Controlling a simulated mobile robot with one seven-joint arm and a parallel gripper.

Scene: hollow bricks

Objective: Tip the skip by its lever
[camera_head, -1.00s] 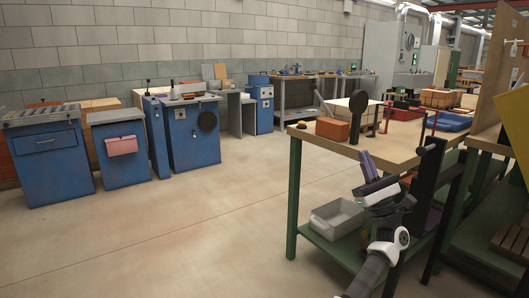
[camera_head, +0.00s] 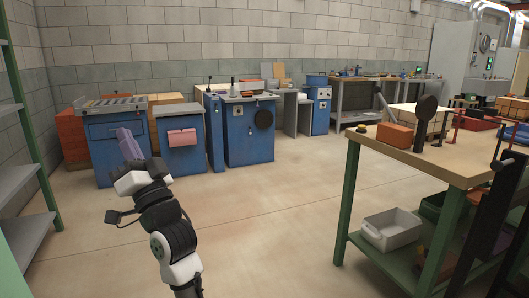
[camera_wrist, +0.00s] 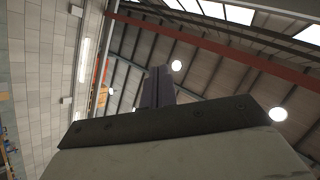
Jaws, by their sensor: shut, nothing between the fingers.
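I cannot make out a skip for certain in either view. A dark upright lever (camera_head: 210,82) stands on the narrow blue cabinet beside the blue machine; whether it belongs to a skip I cannot tell. My gripper (camera_head: 130,145) is raised with its purple fingers together and empty, in front of the left blue cabinet in the picture. It touches nothing that I can see. In the wrist view my closed fingers (camera_wrist: 158,88) point up towards the roof, with no task object in sight.
A wooden-topped green bench (camera_head: 445,165) stands at the right, with an orange brick (camera_head: 394,134) on top and a grey bin (camera_head: 391,230) on its lower shelf. Blue cabinets (camera_head: 248,135) line the wall. A green-framed shelf (camera_head: 28,170) is at the left edge. The middle floor is clear.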

